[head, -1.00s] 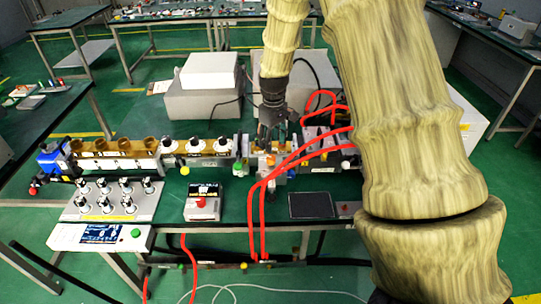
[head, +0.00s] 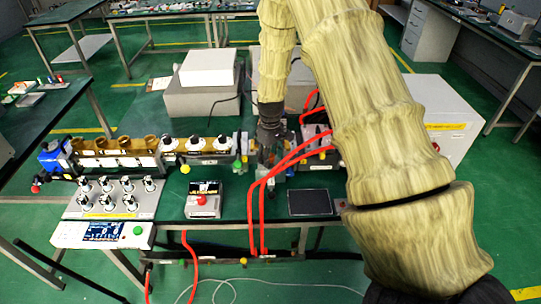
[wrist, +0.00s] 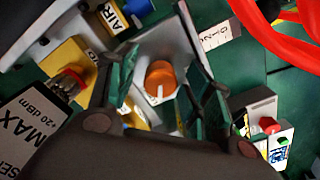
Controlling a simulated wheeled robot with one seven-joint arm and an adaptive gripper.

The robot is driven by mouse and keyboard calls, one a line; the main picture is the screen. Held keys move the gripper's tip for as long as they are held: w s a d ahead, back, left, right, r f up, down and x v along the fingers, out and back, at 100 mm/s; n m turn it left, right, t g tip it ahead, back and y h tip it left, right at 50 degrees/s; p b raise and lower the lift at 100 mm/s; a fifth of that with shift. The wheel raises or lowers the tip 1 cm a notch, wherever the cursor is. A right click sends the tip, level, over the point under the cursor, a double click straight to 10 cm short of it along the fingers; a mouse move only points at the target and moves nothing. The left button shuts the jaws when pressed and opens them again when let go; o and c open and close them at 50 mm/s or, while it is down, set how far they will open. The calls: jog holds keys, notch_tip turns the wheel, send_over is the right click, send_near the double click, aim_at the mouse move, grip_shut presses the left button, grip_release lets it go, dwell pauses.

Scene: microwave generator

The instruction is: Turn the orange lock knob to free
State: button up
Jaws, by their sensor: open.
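The orange lock knob (wrist: 160,76) is round with a white pointer mark on its lower part. It sits on a light grey plate (wrist: 176,40) in the wrist view. My gripper (wrist: 163,84) is open, with one dark green finger on each side of the knob. Gaps show between the fingers and the knob, and I see no contact. In the head view my gripper (head: 269,150) points down at the row of devices on the bench. The knob is hidden there behind the gripper.
A small box with a red button (wrist: 268,126) is at right. Red cables (head: 262,200) run close by the gripper.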

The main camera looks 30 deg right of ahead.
jog(key=c, duration=1)
jog(key=shift+w+n, duration=0.1)
jog(key=shift+n, duration=0.3)
jog(key=n, duration=1.1)
jog(key=o, duration=1)
